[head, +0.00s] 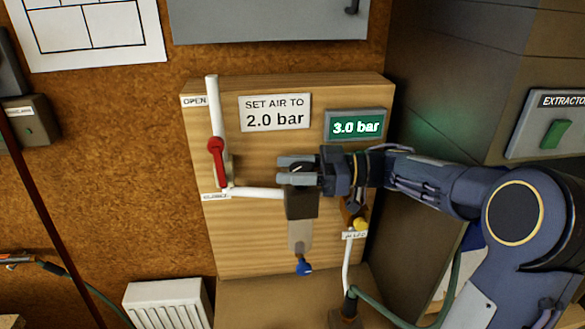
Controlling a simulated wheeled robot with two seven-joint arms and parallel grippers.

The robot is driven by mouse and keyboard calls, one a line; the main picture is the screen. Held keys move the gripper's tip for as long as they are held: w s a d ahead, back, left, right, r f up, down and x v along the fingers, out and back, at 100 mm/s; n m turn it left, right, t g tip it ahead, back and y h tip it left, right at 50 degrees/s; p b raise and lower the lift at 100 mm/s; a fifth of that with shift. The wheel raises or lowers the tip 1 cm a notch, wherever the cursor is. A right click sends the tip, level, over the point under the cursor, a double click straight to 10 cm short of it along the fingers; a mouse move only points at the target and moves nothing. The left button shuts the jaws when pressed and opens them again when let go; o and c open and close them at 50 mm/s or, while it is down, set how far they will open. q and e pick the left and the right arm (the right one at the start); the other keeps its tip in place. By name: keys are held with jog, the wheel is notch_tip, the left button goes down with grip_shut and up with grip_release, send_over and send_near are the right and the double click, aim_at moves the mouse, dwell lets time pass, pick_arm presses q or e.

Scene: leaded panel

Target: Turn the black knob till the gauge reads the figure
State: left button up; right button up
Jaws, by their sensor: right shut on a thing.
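The gauge (356,125) is a green display on the wooden board and reads 3.0 bar. A white sign (275,112) beside it says "SET AIR TO 2.0 bar". My right gripper (298,170) reaches in from the right and is shut on the black knob (297,168), which sits on top of a dark regulator body (301,204). The fingers hide most of the knob, so its mark is hard to see. My left gripper is not in view.
A red lever (217,160) sits on the white pipe at left, between the OPEN label and a lower label. Below the regulator hang a grey bowl and a blue drain knob (304,267). A yellow fitting (361,224) and green hose (392,314) lie under my right arm.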

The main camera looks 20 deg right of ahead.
aim_at(292, 167)
dwell(0.4)
jog(key=o, duration=0.9)
jog(key=shift+o, duration=0.2)
jog(key=shift+r, duration=0.3)
notch_tip(292, 167, up, 2)
jog(key=shift+r, duration=0.25)
jog(key=s+a+r+b, duration=0.1)
jog(key=s+a+r, duration=0.2)
jog(key=s+r, duration=0.2)
jog(key=s+a+r+b, duration=0.2)
jog(key=s+r, duration=0.3)
jog(key=s, duration=0.3)
jog(key=shift+a, duration=0.4)
jog(key=shift+w, duration=0.1)
